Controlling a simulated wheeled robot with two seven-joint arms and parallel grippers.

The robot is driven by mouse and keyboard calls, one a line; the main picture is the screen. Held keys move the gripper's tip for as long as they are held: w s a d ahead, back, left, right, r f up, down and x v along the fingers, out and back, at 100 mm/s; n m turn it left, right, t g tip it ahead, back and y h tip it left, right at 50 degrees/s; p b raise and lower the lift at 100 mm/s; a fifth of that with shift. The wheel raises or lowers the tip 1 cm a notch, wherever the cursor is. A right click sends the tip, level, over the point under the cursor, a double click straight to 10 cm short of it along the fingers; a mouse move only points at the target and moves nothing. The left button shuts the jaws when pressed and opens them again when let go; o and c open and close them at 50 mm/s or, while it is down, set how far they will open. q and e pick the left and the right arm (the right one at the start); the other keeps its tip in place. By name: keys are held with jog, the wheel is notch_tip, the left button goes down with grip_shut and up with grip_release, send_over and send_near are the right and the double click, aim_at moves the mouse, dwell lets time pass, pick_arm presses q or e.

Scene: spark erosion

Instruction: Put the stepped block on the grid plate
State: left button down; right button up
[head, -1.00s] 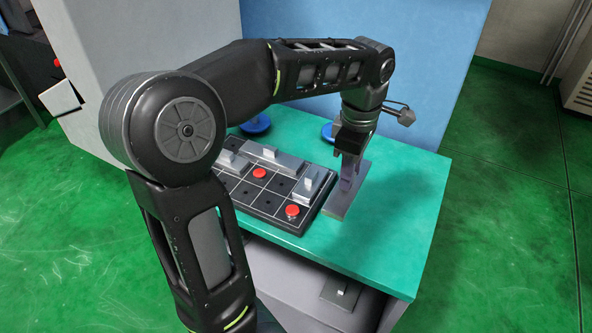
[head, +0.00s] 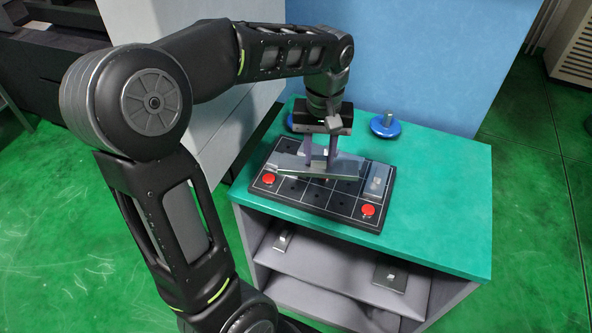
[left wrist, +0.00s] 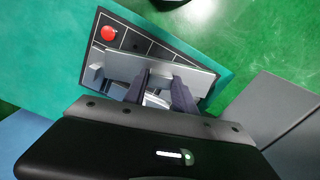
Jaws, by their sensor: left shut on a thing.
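The grey stepped block (head: 292,168) is a long bar with a raised end. My left gripper (head: 320,167) is shut on it, over the back part of the grid plate (head: 318,198). I cannot tell whether the block touches the plate. In the left wrist view the block (left wrist: 120,66) lies across both fingers of the gripper (left wrist: 160,82), with the black plate (left wrist: 134,40) beyond it. The plate is black with pale lines and lies on the green tabletop. The block and fingers hide part of the plate. My right gripper is not in view.
Another metal block (head: 378,182) sits at the plate's right end. Red buttons (head: 367,210) (head: 268,178) are on the plate's front part. A blue knob (head: 385,125) stands behind. The tabletop (head: 445,215) is clear at right. Smaller pieces lie on the shelf (head: 335,272) below.

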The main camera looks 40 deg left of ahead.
pick_arm(q)
jog(key=shift+a+m, duration=0.1)
jog(key=shift+m, duration=0.7)
jog(key=shift+w+d+m, duration=0.2)
jog(key=shift+d+m, duration=0.05)
jog(key=shift+m, duration=0.55)
jog(key=shift+a, duration=0.1)
jog(key=shift+s, duration=0.1)
send_over(317, 196)
jog(key=shift+f+p, duration=0.45)
jog(key=shift+f, duration=2.7)
jog(key=shift+f, duration=1.85)
